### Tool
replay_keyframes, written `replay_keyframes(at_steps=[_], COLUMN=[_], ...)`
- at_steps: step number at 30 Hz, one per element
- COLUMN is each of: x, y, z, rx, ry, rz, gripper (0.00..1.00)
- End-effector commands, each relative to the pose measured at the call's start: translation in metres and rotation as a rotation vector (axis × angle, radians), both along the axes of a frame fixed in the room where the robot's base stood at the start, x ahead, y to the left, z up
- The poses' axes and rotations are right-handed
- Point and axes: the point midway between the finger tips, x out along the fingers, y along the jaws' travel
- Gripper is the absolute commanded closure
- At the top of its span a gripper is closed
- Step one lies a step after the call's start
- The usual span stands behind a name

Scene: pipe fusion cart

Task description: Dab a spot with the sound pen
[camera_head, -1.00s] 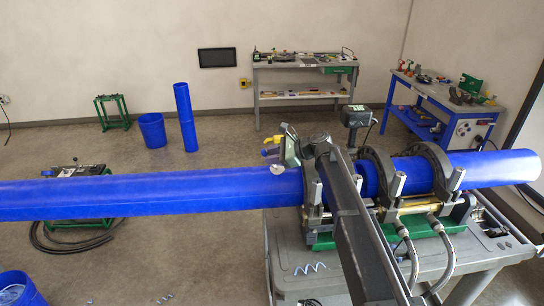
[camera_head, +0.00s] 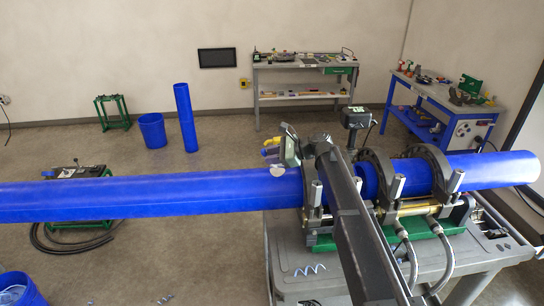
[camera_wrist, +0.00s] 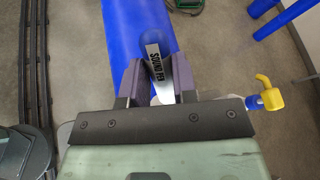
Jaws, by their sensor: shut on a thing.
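My gripper (camera_wrist: 155,78) is shut on the sound pen (camera_wrist: 153,62), a slim pen with a silver label reading "SOUND PEN". Its fingers stand on both sides of the pen. The long blue pipe (camera_wrist: 135,20) lies just beyond the pen in the wrist view. In the head view the pipe (camera_head: 150,195) runs from the left edge to the clamps, and my gripper is over it, just left of the clamps. The pen is not clear there, and I cannot tell whether its tip touches the pipe.
The dark ring clamps (camera_head: 385,180) of the fusion machine grip the pipe on a grey cart (camera_head: 470,262). A second blue pipe (camera_head: 490,165) extends right. A green-framed stand (camera_head: 75,172) is on the floor behind the pipe. A blue bin (camera_head: 152,130) and workbenches stand farther back.

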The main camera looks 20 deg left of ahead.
Motion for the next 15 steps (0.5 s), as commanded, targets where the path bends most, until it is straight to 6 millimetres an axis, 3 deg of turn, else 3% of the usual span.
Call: replay_keyframes(at_steps=[1,5,15], x=[0.0,0.0,0.0], y=[0.0,0.0,0.0], z=[0.011,0.021,0.021], rx=[0.0,0.001,0.001], ry=[0.0,0.0,0.0], rz=[0.0,0.0,0.0], gripper=[0.96,0.96,0.96])
